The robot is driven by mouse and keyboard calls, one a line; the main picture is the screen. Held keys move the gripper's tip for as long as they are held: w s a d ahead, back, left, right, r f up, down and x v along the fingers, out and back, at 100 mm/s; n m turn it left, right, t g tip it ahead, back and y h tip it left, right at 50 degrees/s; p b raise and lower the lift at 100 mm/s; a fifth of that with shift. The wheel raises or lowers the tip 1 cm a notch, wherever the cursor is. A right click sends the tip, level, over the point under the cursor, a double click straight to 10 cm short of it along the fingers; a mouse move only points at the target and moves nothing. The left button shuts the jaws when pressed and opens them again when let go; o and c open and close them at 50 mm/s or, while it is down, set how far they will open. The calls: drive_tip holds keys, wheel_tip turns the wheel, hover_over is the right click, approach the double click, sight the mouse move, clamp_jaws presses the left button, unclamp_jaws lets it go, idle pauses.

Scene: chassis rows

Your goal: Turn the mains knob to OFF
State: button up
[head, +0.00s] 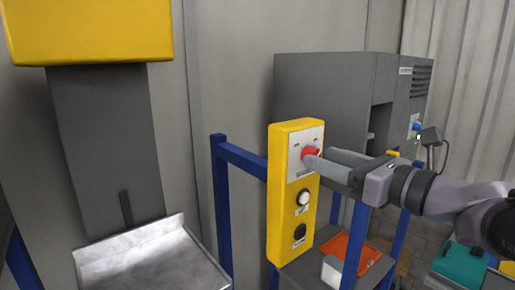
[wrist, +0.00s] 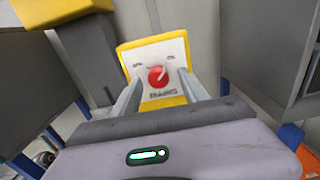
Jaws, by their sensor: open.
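The red mains knob (head: 310,153) sits on a white plate at the top of a yellow control box (head: 277,225). In the wrist view the knob (wrist: 158,76) shows a pale pointer mark tilted to the upper right, towards the label at the plate's right. Another label stands at the upper left; both are too small to read surely. My gripper (head: 322,157) reaches in from the right in the head view. In the wrist view its two fingers (wrist: 158,88) are apart, one on each side of the knob. I cannot tell whether either touches it.
Below the knob are a white button (head: 303,198) and a dark button (head: 299,232). Blue frame posts (head: 224,200) stand beside the box. A grey machine (head: 325,90) stands behind. An orange tray (head: 352,252) lies lower right; a metal tray (head: 150,262) is at left.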

drive_tip(key=shift+w+a+r, duration=0.1)
drive_tip(key=shift+w+a, duration=0.2)
drive_tip(key=shift+a, duration=0.15)
clamp_jaws()
drive_tip(key=shift+n+b, duration=0.3)
drive_tip(key=shift+b, duration=0.15)
drive_tip(key=shift+s+a+f+n+b, duration=0.1)
drive_tip(key=shift+f+n+b, duration=0.05)
drive_tip(key=shift+n+b, duration=4.45)
drive_tip(key=shift+f+n+b, duration=0.15)
drive_tip(key=shift+n+b, duration=3.85)
drive_tip(key=shift+b, duration=1.2)
